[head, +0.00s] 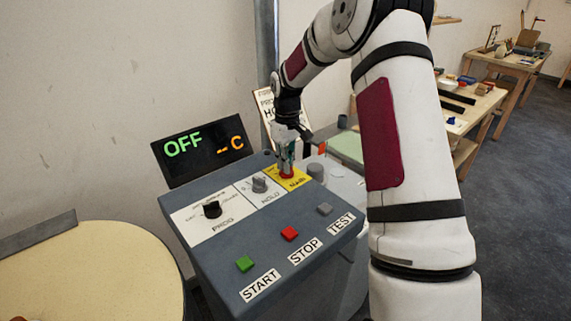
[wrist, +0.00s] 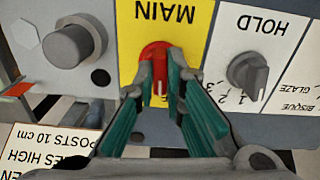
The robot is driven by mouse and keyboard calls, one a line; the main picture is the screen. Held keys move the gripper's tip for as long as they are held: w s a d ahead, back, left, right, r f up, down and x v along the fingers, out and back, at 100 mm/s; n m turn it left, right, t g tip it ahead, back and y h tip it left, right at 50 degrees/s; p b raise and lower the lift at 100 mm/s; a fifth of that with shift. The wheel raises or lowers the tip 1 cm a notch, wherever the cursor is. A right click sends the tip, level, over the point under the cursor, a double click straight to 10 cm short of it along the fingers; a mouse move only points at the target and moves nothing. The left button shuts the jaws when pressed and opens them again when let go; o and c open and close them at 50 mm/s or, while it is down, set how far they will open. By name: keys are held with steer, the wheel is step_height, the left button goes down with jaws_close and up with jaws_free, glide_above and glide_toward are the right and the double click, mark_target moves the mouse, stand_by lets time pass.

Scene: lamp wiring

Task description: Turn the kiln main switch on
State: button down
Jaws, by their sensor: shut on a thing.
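The kiln main switch is a red knob (wrist: 154,54) on a yellow plate marked MAIN (wrist: 187,36) in the wrist view. In the head view the yellow plate (head: 297,182) lies at the right end of the panel's dial row, and the red knob (head: 286,172) shows at my gripper's tips. My gripper (wrist: 163,82) is shut on the red knob, with a green-lined finger on each side of it. The display (head: 203,149) behind the panel reads OFF and "-- C". The knob's exact turn is partly hidden by the fingers.
The HOLD dial (wrist: 248,73) stands close beside the yellow plate, and a grey knob (wrist: 75,46) is on the other side. The PROG dial (head: 212,209) and green START (head: 244,263), red STOP (head: 290,233) and grey TEST (head: 324,209) buttons are on the same panel.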

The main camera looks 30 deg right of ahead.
steer(key=m+b, duration=0.2)
steer(key=m, duration=0.3)
steer(key=shift+m, duration=0.3)
steer(key=shift+m+b, duration=0.6)
steer(key=shift+m, duration=1.6)
steer(key=c, duration=1.7)
jaws_free()
steer(key=shift+o, duration=0.2)
steer(key=shift+r, duration=0.1)
step_height(320, 180, up, 12)
